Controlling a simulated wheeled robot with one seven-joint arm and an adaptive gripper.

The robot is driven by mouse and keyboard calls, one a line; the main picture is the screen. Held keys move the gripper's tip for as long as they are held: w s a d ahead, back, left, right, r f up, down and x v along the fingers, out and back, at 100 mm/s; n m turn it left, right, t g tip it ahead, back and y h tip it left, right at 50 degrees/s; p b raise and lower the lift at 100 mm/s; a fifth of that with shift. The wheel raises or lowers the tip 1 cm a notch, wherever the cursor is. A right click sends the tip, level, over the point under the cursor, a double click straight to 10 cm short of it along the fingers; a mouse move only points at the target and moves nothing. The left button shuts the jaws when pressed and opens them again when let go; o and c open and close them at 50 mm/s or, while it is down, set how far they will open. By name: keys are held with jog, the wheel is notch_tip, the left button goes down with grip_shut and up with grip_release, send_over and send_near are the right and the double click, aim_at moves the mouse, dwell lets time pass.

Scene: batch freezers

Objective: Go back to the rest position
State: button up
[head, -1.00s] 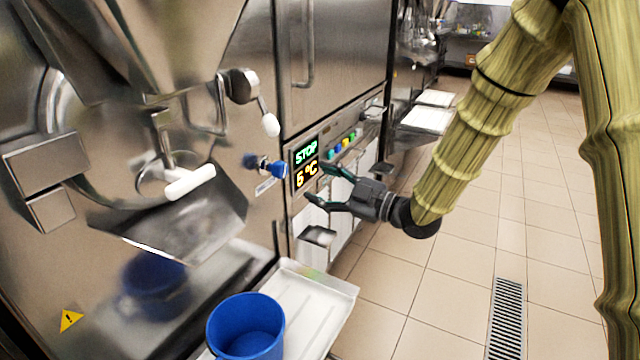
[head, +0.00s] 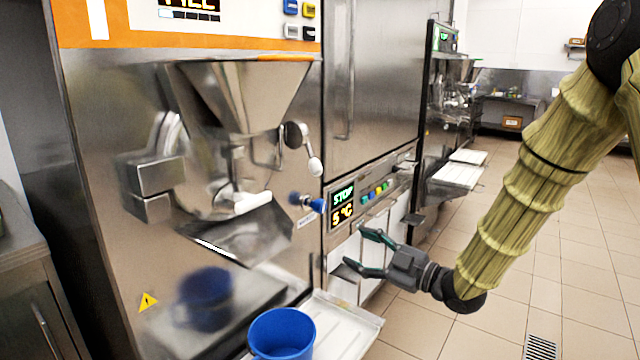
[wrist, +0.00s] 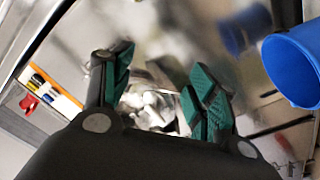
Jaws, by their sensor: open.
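My gripper (head: 362,252) is open and empty in the head view. It hangs in front of the freezer, below and right of the STOP display (head: 342,204), apart from the panel. In the wrist view its two green-padded fingers (wrist: 160,98) are spread with nothing between them. My arm comes in from the upper right in the head view.
A batch freezer (head: 95,200) with a metal hopper and chute fills the left. A blue bucket (head: 281,334) stands on a white tray (head: 345,322) below it; the bucket shows in the wrist view (wrist: 295,62). Open tiled floor (head: 500,262) lies right.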

notch_tip(320, 180, down, 16)
jog(key=s+d+m+h, duration=0.2)
jog(key=m+h, duration=0.3)
jog(key=m, duration=0.1)
jog(key=s+d+f+m+g+h, duration=0.3)
jog(key=s+d+f+m+h, duration=0.15)
jog(key=s+f, duration=0.8)
jog(key=s+d+f+m+g+h, duration=0.3)
jog(key=s+f+m, duration=0.2)
jog(key=s+f, duration=0.8)
jog(key=s+d+f+m+g+h, duration=0.1)
jog(key=s+d+f+m+g, duration=0.2)
jog(key=s, duration=0.6)
jog(key=s+d+f+m+g+h, duration=0.1)
jog(key=s+f+g, duration=0.1)
jog(key=s+f, duration=0.5)
notch_tip(320, 180, up, 21)
jog(key=p, duration=2)
jog(key=shift+s+a+p, duration=0.25)
jog(key=shift+s+p, duration=0.05)
jog(key=shift+s, duration=0.05)
jog(key=shift+n, duration=0.25)
